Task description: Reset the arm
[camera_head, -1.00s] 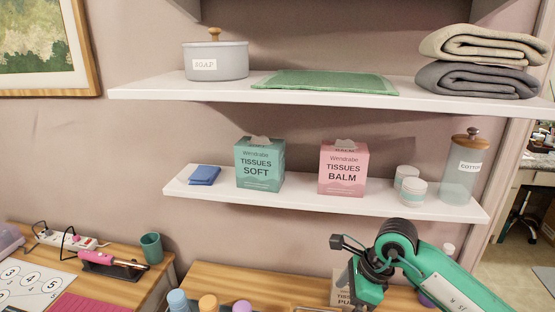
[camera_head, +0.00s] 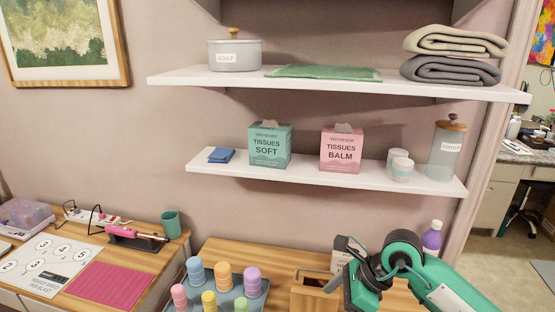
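My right arm comes in from the lower right, green and black. Its gripper (camera_head: 357,292) is low in the picture, over the wooden counter (camera_head: 262,254) beside a wooden box (camera_head: 311,291). Its fingertips do not show clearly, so I cannot tell whether it is open or shut. Part of a white labelled box (camera_head: 341,259) is hidden behind it. My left arm and gripper are not in view.
A tray (camera_head: 258,304) of coloured bottles stands left of my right gripper. A purple bottle (camera_head: 431,240) stands behind the arm. Above is the lower shelf (camera_head: 315,178) with a green tissue box (camera_head: 269,146), a pink tissue box (camera_head: 342,150) and a cotton jar (camera_head: 446,152).

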